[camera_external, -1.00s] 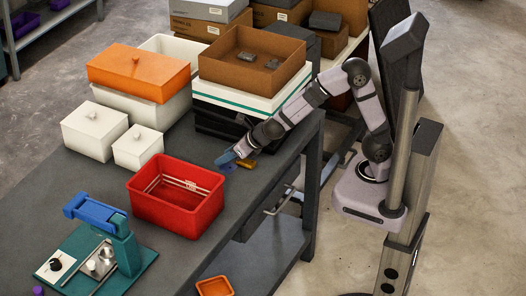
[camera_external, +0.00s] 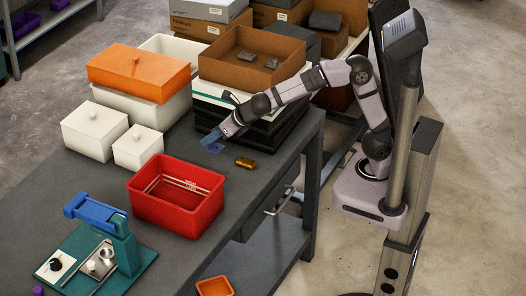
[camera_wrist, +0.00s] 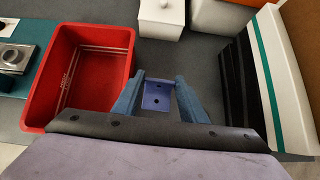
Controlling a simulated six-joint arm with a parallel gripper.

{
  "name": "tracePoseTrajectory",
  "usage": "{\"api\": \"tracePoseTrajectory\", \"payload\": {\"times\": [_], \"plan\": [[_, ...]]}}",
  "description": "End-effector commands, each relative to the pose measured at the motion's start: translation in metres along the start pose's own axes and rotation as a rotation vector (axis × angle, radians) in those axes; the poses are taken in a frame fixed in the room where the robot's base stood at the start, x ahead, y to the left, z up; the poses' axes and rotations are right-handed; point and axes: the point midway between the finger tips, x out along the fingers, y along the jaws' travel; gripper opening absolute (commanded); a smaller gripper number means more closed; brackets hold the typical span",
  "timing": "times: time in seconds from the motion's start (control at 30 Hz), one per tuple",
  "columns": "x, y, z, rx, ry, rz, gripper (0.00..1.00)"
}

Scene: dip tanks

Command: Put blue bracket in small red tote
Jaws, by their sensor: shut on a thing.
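In the external view my gripper (camera_external: 211,141) holds the bracket (camera_external: 213,147) above the grey bench, behind and to the right of the red tote. The small red tote (camera_external: 176,217) stands open on the bench, with white lines on its inner wall. In the wrist view the tote (camera_wrist: 40,92) lies to the left of my gripper, apart from it.
A brass-coloured piece (camera_external: 246,163) lies on the bench right of my gripper. White lidded boxes (camera_external: 138,147) stand left of it, and stacked black and white trays (camera_external: 250,103) stand behind. A teal-based fixture (camera_external: 122,247) is at the front left. An orange bin (camera_external: 214,287) sits lower at the front.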

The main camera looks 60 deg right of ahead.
Motion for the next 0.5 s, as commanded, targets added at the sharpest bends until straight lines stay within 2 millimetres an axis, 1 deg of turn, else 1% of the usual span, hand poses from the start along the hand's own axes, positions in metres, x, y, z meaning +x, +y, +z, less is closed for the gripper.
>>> {"api": "tracePoseTrajectory", "payload": {"times": [0.03,0.17,0.27,0.3,0.5], "plan": [[0.001,0.009,0.007,-0.002,-0.001,0.002,0.12],[0.009,0.034,0.02,-0.007,-0.002,0.004,0.12],[0.017,0.058,0.03,-0.009,-0.002,0.006,0.12],[0.02,0.07,0.034,-0.011,-0.002,0.008,0.12],[0.037,0.122,0.043,-0.016,0.0,0.013,0.12]]}}
